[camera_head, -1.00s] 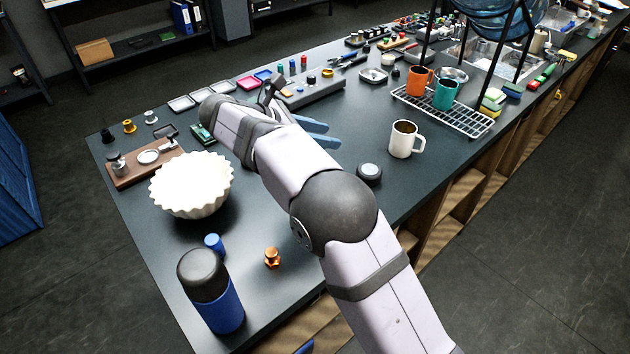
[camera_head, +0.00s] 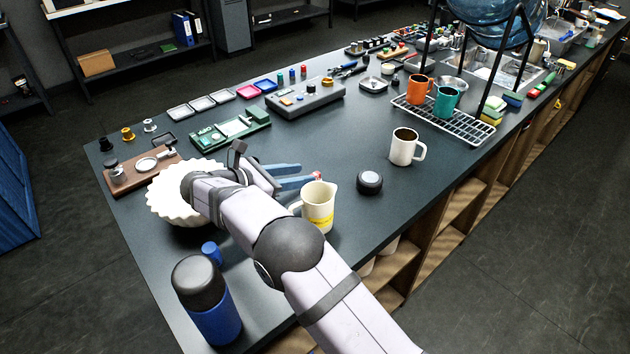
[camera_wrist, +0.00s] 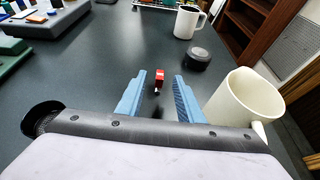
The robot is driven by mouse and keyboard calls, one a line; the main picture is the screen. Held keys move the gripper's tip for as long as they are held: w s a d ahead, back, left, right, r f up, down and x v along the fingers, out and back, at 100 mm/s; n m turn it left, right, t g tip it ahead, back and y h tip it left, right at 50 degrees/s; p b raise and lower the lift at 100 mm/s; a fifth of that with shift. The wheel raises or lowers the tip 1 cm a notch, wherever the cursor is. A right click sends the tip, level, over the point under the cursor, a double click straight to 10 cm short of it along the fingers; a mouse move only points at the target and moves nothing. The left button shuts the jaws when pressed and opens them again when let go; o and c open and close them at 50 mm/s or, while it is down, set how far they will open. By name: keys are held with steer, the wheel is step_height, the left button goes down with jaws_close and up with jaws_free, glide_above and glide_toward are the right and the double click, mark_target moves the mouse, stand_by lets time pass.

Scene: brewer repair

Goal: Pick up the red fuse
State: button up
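The red fuse (camera_wrist: 158,78) is a small red piece with a pale end. In the wrist view it lies between and slightly beyond the fingertips of my gripper (camera_wrist: 158,84), with a visible gap on each side. In the head view the fuse (camera_head: 318,174) is a small red spot at the tips of my gripper's blue fingers (camera_head: 303,175), left of the black round puck. My gripper is open and holds nothing. I cannot tell the exact height of the fingers above the table.
A cream pitcher (camera_head: 318,206) stands close beside my gripper, to its right in the wrist view (camera_wrist: 245,102). A white mug (camera_head: 404,147) and black puck (camera_head: 369,182) are beyond. A scalloped white bowl (camera_head: 165,205) is partly behind my arm. A green board (camera_head: 230,132) lies farther back.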

mark_target(317, 173)
steer(key=shift+p+x, duration=1.5)
steer(key=shift+x, duration=1.85)
steer(key=shift+w+d+f, duration=0.2)
steer(key=shift+d, duration=0.1)
steer(key=shift+c, duration=0.4)
jaws_close()
